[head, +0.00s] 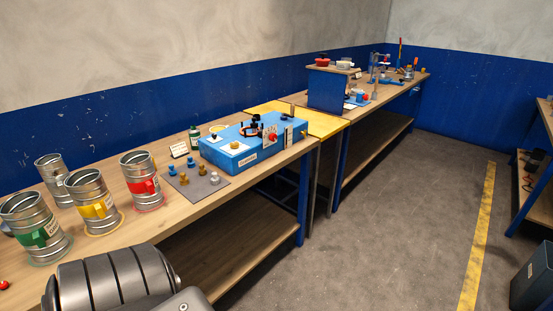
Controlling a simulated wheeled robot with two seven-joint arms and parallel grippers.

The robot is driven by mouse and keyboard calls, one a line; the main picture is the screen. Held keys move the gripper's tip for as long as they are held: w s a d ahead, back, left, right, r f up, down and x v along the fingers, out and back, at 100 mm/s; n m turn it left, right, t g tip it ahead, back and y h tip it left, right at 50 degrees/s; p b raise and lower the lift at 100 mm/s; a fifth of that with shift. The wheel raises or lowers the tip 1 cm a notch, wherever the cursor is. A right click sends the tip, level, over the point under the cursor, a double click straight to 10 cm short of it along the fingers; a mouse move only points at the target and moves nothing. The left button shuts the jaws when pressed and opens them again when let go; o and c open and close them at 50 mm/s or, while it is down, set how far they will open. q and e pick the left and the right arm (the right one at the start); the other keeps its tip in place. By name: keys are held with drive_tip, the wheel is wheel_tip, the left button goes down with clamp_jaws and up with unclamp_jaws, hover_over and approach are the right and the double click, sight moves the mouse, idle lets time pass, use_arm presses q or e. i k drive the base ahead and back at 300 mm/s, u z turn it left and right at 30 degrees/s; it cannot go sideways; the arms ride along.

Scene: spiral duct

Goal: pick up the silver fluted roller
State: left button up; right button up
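Several small rollers stand on a dark grey mat (196,197) on the wooden bench, in front of the blue machine. Some are blue and some brass. A small silver piece (215,179) stands at the mat's right side and looks like the silver fluted roller; it is too small for me to make out the flutes. Neither of my grippers is in view. A dark ribbed part and a grey part at the bottom left look like my own arm, in front of the bench edge.
Silver duct cans with green (34,227), yellow (93,203) and red (141,182) bands stand left of the mat; a plain one (51,173) is behind. The blue machine (254,142) stands beyond the mat. Bare wood lies before the mat. The floor at right is open.

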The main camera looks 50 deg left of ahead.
sight(215, 181)
drive_tip(key=z, duration=0.1)
drive_tip(key=i, duration=1)
drive_tip(key=u, duration=0.8)
drive_tip(key=i, duration=0.8)
drive_tip(key=u, duration=1.1)
drive_tip(key=i, duration=0.2)
drive_tip(key=u, duration=0.15)
